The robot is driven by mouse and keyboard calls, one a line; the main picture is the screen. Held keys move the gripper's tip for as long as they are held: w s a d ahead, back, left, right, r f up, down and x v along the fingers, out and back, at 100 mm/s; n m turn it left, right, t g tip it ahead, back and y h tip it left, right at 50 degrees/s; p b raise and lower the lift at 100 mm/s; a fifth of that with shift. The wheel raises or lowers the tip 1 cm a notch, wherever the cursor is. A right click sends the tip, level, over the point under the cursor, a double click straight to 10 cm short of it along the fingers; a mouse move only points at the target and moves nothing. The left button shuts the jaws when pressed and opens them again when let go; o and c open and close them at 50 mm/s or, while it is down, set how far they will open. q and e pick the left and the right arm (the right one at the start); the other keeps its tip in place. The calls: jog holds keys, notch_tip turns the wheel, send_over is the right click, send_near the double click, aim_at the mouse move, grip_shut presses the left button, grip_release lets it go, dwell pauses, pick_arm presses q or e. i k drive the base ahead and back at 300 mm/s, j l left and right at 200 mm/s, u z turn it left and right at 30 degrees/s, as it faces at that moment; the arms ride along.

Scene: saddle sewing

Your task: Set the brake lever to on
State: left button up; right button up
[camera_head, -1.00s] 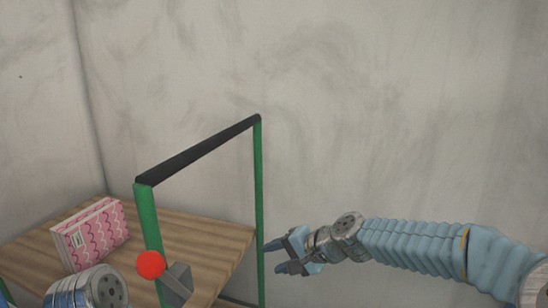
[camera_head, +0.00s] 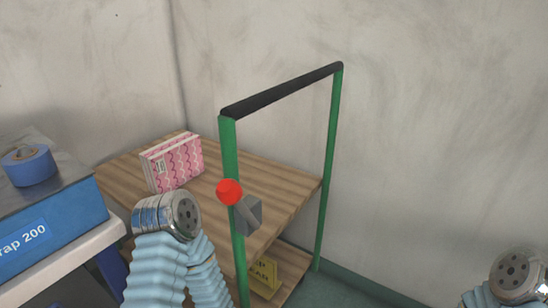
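The brake lever (camera_head: 229,191) has a red ball knob and sits on a grey bracket (camera_head: 249,214) at the near green post (camera_head: 229,146) of a wooden cart (camera_head: 265,188). My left arm stands just left of the lever, its wrist below and left of the red knob. Its fingers are hidden, so I cannot see whether that gripper is open. My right arm shows only as a joint at the bottom right corner; its gripper is out of view.
A yellow sign (camera_head: 263,277) is on the lower shelf. At left, a blue box (camera_head: 48,236) carries a roll of blue tape (camera_head: 29,165). A black handle bar (camera_head: 281,91) joins the green posts. Grey walls stand behind.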

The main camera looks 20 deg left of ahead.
aim_at(229, 192)
jog(key=l+u, duration=0.25)
jog(key=u, duration=0.2)
jog(key=k+l+u, duration=0.1)
jog(key=l+u, duration=0.15)
jog(key=u, duration=0.2)
jog(key=k+l+u, duration=0.1)
jog(key=l+u, duration=0.15)
jog(key=u, duration=0.2)
